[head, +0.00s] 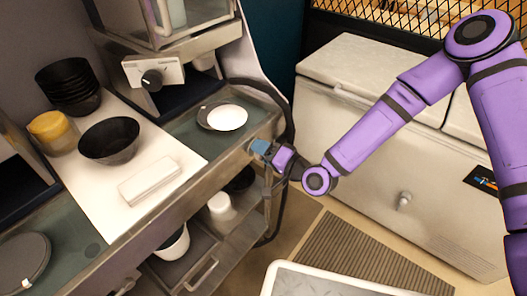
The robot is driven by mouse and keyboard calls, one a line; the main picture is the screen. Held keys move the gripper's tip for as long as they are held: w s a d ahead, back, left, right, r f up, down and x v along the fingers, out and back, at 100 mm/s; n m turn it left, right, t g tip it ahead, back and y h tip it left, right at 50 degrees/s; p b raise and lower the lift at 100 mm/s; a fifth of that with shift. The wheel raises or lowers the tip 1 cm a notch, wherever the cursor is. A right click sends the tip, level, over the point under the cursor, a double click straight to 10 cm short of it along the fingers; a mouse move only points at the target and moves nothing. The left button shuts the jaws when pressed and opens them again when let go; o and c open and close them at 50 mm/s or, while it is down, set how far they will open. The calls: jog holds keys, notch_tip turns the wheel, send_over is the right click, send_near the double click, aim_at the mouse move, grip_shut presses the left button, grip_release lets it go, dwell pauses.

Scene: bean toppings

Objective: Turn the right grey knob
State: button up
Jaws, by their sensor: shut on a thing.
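My gripper (259,147) is at the right end of the counter's front edge, with pale blue fingers pointing left at the counter. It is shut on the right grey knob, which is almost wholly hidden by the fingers. How far the knob is turned cannot be seen. A small light knob-like part (124,287) shows on the front edge at the lower left. A dark dial (152,80) sits on the white front of the machine above the counter, apart from my gripper.
A saucer with a white disc (227,118) stands near my gripper. Shelves with cups are below. A white chest (365,130) stands behind my arm.

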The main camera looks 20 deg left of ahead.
jog(key=shift+m, duration=0.5)
jog(key=o, duration=0.9)
jog(key=v, duration=1)
jog(key=shift+s+d, duration=0.15)
jog(key=shift+d, duration=0.25)
